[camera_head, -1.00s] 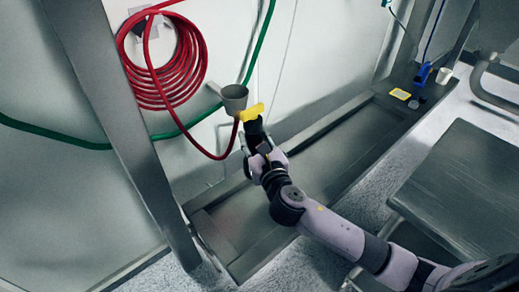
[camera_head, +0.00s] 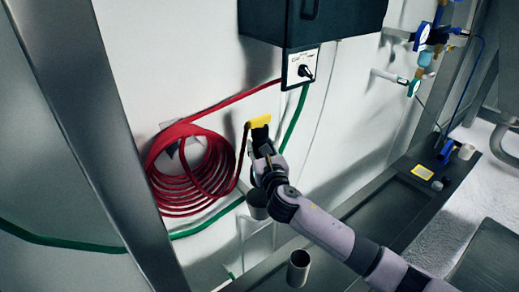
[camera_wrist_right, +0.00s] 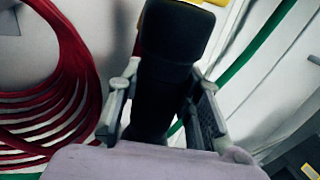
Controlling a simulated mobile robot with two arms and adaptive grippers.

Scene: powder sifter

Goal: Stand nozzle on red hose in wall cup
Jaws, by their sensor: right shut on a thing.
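The nozzle (camera_head: 260,121) has a yellow head and a black body. My right gripper (camera_head: 263,160) is shut on its black body and holds it up in front of the white wall, yellow end up. In the right wrist view the black nozzle body (camera_wrist_right: 172,60) stands between the two fingers of my right gripper (camera_wrist_right: 163,100). The red hose (camera_head: 195,172) hangs coiled on the wall, and a strand rises beside the nozzle. The grey wall cup (camera_head: 257,211) is below the gripper in the picture, partly hidden by it. My left gripper is not in view.
A dark box (camera_head: 312,22) with a switch panel (camera_head: 301,68) is on the wall above. A green hose (camera_head: 205,228) runs behind the coil. An open metal tube (camera_head: 299,268) stands below the arm. A grey post (camera_head: 105,130) is at left; blue valves (camera_head: 421,38) are at right.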

